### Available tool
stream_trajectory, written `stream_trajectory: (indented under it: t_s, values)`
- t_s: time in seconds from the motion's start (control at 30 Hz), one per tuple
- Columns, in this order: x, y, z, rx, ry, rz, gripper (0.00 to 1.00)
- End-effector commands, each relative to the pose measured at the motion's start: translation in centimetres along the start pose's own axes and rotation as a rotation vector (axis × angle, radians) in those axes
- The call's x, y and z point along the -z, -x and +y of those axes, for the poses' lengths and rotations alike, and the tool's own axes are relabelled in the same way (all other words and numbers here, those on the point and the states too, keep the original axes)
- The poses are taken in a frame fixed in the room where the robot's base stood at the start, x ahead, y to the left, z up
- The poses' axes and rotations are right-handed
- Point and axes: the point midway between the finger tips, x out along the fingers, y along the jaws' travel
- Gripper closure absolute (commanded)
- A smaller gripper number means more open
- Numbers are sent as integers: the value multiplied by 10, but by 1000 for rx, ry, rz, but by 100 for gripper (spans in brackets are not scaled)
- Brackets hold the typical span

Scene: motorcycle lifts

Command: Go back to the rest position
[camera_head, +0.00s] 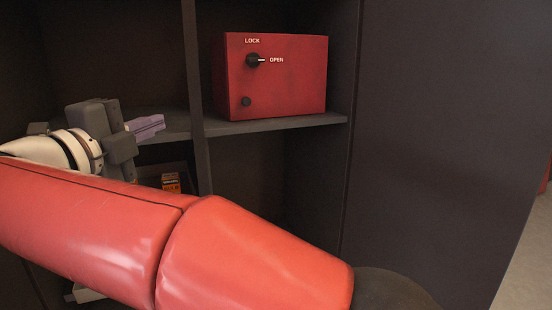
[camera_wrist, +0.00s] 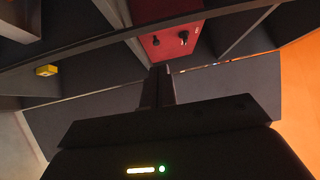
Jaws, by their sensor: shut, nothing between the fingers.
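My gripper (camera_head: 150,125) is at the left in the head view, in front of the dark shelf unit and left of the red box. Its fingers are shut together with nothing between them. In the wrist view the fingers (camera_wrist: 159,86) point toward the red box (camera_wrist: 170,42). The red box (camera_head: 285,85) stands upright on the shelf, apart from my gripper. Its black knob (camera_head: 254,60) has its white mark toward the word OPEN. My own red arm covers the lower left of the head view and hides part of the shelves.
The shelf board (camera_head: 280,124) and an upright divider (camera_head: 194,90) lie near my gripper. A small orange box (camera_head: 171,182) sits in the lower left compartment. A tall dark panel (camera_head: 430,130) stands at the right, with pale floor (camera_head: 530,260) beyond.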

Motion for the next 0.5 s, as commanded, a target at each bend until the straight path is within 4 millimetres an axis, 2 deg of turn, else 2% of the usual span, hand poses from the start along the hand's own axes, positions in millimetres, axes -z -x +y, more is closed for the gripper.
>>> stream_trajectory:
  t_s: [0.27,0.5]
  values:
    - [4,-26,-31,165,38,-113,100]
    - [13,-48,-59,361,173,-273,100]
